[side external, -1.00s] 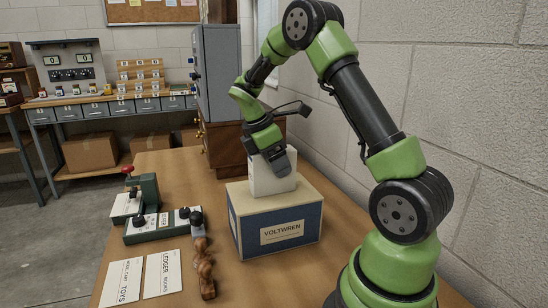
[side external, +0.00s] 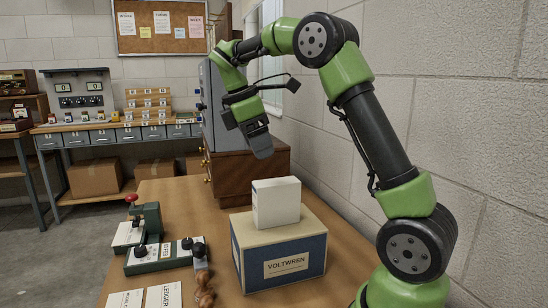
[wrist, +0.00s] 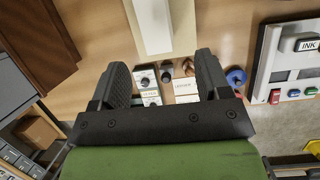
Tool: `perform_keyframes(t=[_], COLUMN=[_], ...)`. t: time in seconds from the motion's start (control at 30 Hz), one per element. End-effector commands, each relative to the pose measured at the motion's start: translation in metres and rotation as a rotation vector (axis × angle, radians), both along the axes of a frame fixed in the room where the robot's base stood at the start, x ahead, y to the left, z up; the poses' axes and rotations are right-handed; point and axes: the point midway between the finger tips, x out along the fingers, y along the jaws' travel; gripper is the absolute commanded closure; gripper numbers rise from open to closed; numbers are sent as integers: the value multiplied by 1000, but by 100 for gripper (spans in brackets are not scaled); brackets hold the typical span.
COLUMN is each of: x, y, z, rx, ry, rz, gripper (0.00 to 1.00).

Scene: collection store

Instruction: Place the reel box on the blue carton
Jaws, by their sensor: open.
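The reel box, a plain white box (side external: 276,203), stands upright on top of the blue carton (side external: 306,264), which has a tan lid and a "VOLTWREN" label. The box rests toward the back of the lid, inside its edges. My gripper (side external: 259,142) is above the box and apart from it, tilted downward. In the wrist view my gripper (wrist: 162,75) shows its two fingers spread with nothing held between them. The white box (wrist: 152,22) lies beyond the fingertips at the top of that view.
A green device with a red knob (side external: 150,222), another green device with black knobs (side external: 160,256), and cards, including a "LEDGER" card (side external: 163,297), lie left of the carton. A brown wooden cabinet (side external: 245,172) stands behind. A block wall (side external: 450,110) bounds the right side.

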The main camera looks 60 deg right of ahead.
Motion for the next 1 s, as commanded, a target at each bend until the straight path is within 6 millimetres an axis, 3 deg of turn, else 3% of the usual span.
perform_keyframes(t=[0.23,0.5,0.7,1.0], x=[-44,-111,-141,-148], y=[71,143,166,171], z=[32,28,14,8], rx=[81,370,564,622], ry=[-361,-705,-798,-810], rz=[-246,-701,-970,-1060], gripper=[30,30,30,30])
